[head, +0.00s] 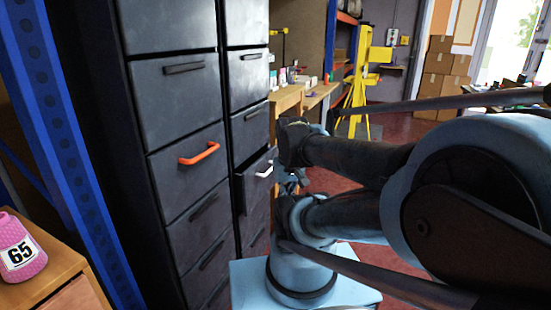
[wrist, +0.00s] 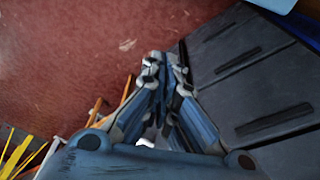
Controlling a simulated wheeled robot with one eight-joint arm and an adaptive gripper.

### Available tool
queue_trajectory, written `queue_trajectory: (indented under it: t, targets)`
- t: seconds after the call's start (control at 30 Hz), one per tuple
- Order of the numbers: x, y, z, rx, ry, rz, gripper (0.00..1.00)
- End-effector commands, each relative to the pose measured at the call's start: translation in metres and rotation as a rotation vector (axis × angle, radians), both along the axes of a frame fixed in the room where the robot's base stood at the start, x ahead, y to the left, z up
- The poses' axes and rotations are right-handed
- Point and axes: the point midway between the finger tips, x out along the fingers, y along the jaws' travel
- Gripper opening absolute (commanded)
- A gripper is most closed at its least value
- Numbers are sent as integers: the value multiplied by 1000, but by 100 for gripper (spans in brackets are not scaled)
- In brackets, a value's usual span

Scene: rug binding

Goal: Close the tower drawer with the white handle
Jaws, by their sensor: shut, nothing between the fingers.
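The dark grey drawer with the white handle (head: 264,171) is in the right column of the drawer tower in the head view. This drawer (head: 246,187) stands out a little from the fronts around it. My gripper (head: 291,182) is just right of the white handle, partly hidden by my own arm. I cannot tell whether it touches the drawer. In the wrist view my gripper (wrist: 165,62) is shut and empty, its fingertips over the red floor. A small white patch (wrist: 146,142) shows near the finger bases; I cannot tell whether it is the handle.
A drawer with an orange handle (head: 199,154) is in the tower's left column. The other visible handles are dark. A blue rack post (head: 62,130) stands left, near a pink item labelled 65 (head: 18,245). A wooden bench (head: 288,100) and yellow stand (head: 358,95) are behind.

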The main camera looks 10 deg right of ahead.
Motion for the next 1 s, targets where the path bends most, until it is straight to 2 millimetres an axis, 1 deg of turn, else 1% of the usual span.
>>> queue_trajectory:
  t: [0.03,0.07,0.17,0.27,0.4,0.63,0.8,1.0]
  targets:
    - [-7,0,4,2,-9,-7,0]
    - [-7,0,6,5,-10,-15,0]
    - [2,0,13,24,-7,-74,0]
    - [17,-1,24,58,-1,-178,0]
    - [45,-1,43,121,11,-374,0]
    - [97,-6,66,225,42,-705,0]
    - [138,-14,77,299,70,-949,0]
    - [190,-28,83,382,112,-1234,0]
